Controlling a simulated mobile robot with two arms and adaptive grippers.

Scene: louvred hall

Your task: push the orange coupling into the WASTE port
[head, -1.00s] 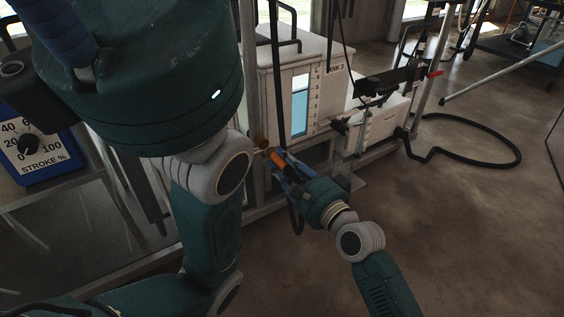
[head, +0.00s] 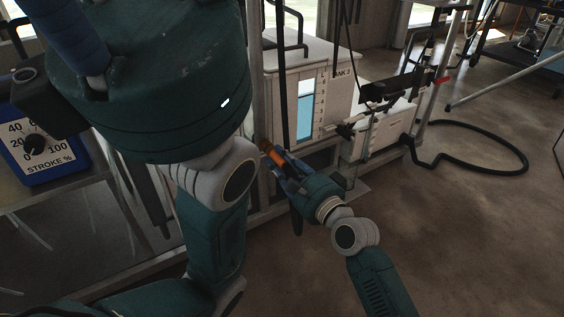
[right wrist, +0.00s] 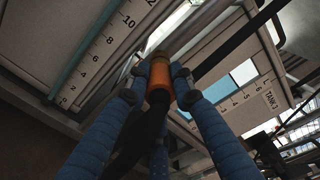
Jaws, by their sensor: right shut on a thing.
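My right gripper (head: 281,163) is shut on the orange coupling (head: 274,155), low beside the frame of the tank stand. In the right wrist view the blue fingers close around the coupling (right wrist: 159,79), and a dark hose runs back from it between them. A brown-orange fitting (head: 263,144) lies in line just beyond the coupling's front end; I cannot tell if they touch. No WASTE label is readable. My left gripper (head: 65,35) is very near the camera at upper left; only a blue finger and its teal body show, its tips are cut off.
The white tank marked TANK 3 (head: 338,95) stands behind, with a lower white box (head: 380,134) to its right. Metal posts rise close to the coupling. A black hose (head: 480,169) lies on the floor at right. A blue stroke dial box (head: 48,150) is at left.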

